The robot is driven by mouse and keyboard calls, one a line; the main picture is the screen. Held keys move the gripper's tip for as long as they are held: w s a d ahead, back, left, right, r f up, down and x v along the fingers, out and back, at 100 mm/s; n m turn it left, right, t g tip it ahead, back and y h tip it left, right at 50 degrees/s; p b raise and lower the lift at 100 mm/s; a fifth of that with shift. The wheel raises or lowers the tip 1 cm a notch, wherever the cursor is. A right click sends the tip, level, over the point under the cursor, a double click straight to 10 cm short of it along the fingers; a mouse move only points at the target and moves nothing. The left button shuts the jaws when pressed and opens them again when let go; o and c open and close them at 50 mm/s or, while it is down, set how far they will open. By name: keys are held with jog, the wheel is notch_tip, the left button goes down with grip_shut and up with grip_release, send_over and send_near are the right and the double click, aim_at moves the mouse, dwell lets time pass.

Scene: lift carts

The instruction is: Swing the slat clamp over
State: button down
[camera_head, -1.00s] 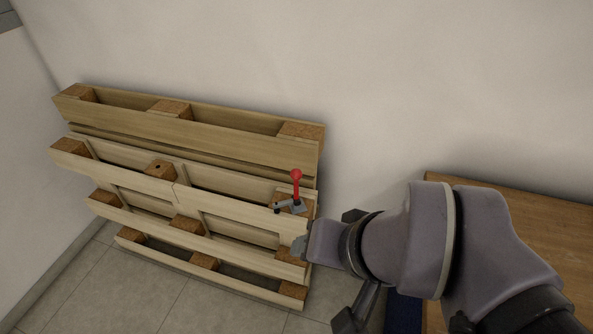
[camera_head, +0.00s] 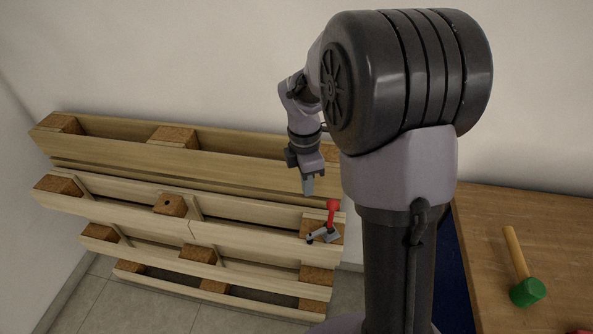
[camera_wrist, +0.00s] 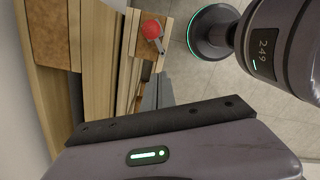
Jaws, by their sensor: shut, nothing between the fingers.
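The slat clamp (camera_head: 325,235) is a small grey metal toggle clamp with a red, ball-topped lever (camera_head: 332,212). It sits on a wood block at the right end of the pallet (camera_head: 240,159). The lever stands up, leaning a little. The red ball also shows at the top of the wrist view (camera_wrist: 151,29), with grey metal beside it. My gripper (camera_head: 308,187) is shut and empty, pointing down, just above and left of the lever in the picture. I see no clear contact between them.
The pallet leans against the pale wall (camera_head: 200,60). A wooden table (camera_head: 480,240) at the right bears a mallet with a green head (camera_head: 528,292). Tiled floor (camera_head: 90,305) lies below the pallet. My own arm hides part of the pallet's right end and the wall.

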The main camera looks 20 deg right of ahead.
aim_at(331, 215)
jog(key=d+f+b, duration=0.3)
jog(key=d+f, duration=0.1)
jog(key=f, duration=0.3)
jog(key=shift+s, duration=0.35)
